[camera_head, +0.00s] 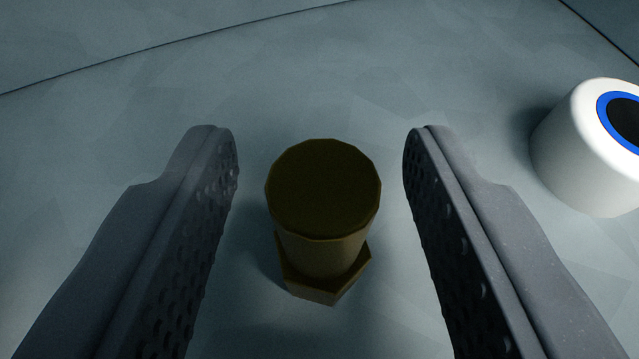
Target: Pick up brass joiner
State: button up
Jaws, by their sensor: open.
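The brass joiner (323,195) stands upright on the grey surface in the middle of the view. It is a dark brass cylinder with a wider hexagonal collar at its lower end. My gripper (321,145) is open, with one textured grey finger to the left of the joiner and one to the right. There is a clear gap between the joiner and each finger, and neither finger touches it. The joiner's underside is hidden.
A white cylinder (580,160) with a blue ring and a black centre sits on the surface at the right, beyond my right finger. The grey surface (300,70) is clear behind the joiner and to the left. Dark seam lines cross the surface at the upper left and upper right.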

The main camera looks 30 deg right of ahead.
grip_shut()
jog(key=shift+r, duration=0.1)
